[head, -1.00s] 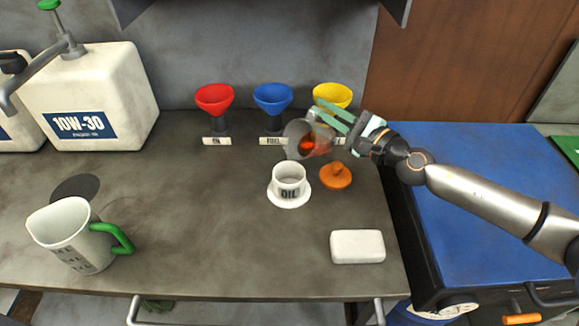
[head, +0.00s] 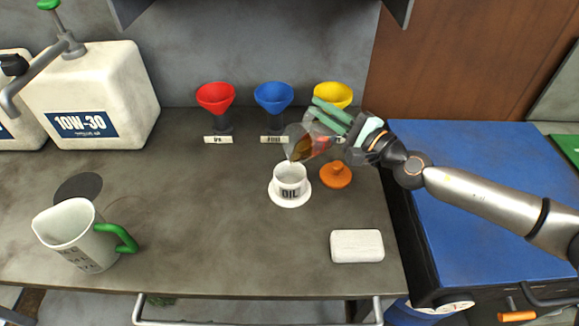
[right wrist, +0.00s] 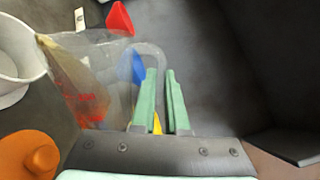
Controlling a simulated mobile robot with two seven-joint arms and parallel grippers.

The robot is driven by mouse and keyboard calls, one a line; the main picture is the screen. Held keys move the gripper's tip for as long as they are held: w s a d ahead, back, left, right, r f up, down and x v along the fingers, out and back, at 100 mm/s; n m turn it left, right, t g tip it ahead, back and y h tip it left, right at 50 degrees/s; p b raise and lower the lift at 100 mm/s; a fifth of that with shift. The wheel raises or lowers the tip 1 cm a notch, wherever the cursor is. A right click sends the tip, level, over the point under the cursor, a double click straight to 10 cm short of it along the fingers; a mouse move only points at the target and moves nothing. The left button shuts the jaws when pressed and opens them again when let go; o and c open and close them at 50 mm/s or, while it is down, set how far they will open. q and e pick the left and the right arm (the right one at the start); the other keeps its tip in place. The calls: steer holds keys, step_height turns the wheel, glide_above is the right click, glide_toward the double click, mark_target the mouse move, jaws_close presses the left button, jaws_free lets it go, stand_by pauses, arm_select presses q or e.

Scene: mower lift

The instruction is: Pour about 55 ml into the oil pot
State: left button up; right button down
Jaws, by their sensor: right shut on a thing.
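The white oil pot (head: 290,190), labelled OIL, stands upright and open on a white saucer (head: 291,204); its rim also shows in the right wrist view (right wrist: 14,60). My right gripper (head: 333,115) is shut on a clear jug (head: 318,135), apparently by its handle, and holds it above and right of the pot. The jug is tilted left, its mouth over the pot. Amber liquid (head: 303,148) lies along its lower side near the lip; I cannot make out a falling stream. The gripper shows in the right wrist view (right wrist: 160,75). My left gripper is out of view.
An orange lid (head: 336,175) lies right of the pot. Red (head: 215,97), blue (head: 273,97) and yellow (head: 332,95) funnels stand behind. A white measuring jug (head: 75,235), a 10W-30 canister (head: 90,95) and a white block (head: 357,246) stand around. The front middle is clear.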

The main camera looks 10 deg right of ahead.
steer(key=shift+s+a+r+n, duration=0.1)
steer(key=shift+a+r+n, duration=0.1)
steer(key=shift+r+n, duration=0.1)
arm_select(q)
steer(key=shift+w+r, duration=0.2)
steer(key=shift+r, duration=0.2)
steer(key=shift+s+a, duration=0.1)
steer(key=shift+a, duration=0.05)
